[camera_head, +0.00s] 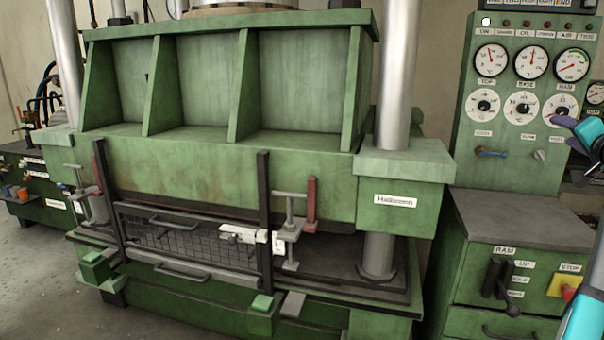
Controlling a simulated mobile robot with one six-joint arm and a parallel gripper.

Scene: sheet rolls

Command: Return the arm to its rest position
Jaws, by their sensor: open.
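My gripper (567,135) shows at the right edge, in front of the control panel's right side. Its two dark fingertips point left and stand apart, with nothing seen between them. Behind them are blue and teal parts of my wrist, cut off by the frame edge. A cyan link of my arm (585,305) shows in the lower right corner. The rest of my arm is outside the view. My gripper appears apart from the machine, but its distance to the panel cannot be told.
A large green press (230,180) with steel columns (397,75) fills the left and middle. A black mesh guard (185,238) covers its front opening. A green control panel (520,100) with gauges stands at right, above a cabinet (530,265) with a black lever (497,280).

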